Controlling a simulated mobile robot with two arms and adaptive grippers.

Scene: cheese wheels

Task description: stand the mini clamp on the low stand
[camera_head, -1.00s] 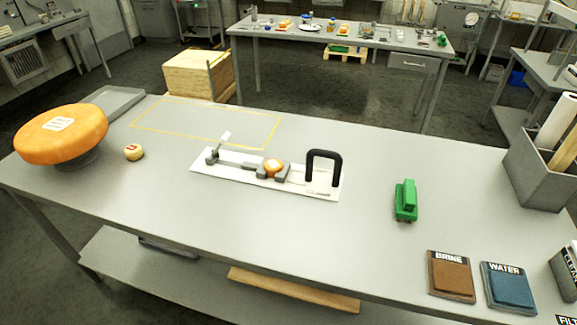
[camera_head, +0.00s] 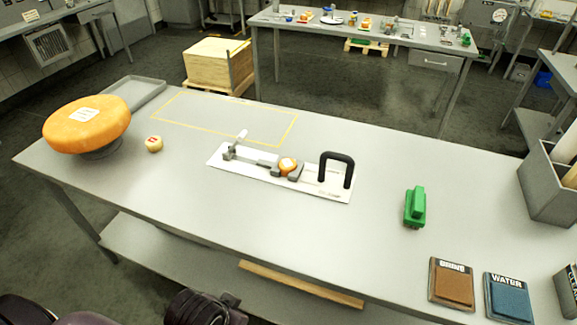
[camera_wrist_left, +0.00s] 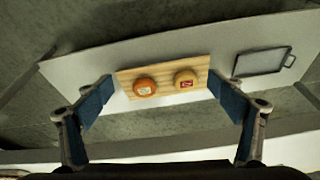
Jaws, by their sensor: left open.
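The clamp (camera_head: 262,166) on the worktable is a long white plate with grey jaws, a raised lever at its left end and a black arched handle at its right end. A small orange cheese (camera_head: 288,167) sits between the jaws. I cannot tell for sure which thing is the low stand; a dark low base (camera_head: 101,153) shows under the large orange cheese wheel (camera_head: 86,124). In the left wrist view my left gripper (camera_wrist_left: 160,90) is open and empty, its blue fingers framing a wooden board (camera_wrist_left: 160,72) some way off. My right gripper is not seen.
On the worktable are a small pale cheese (camera_head: 154,144), a green object (camera_head: 415,207), brine (camera_head: 452,284) and water (camera_head: 510,297) pads. The yellow-outlined area is empty.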

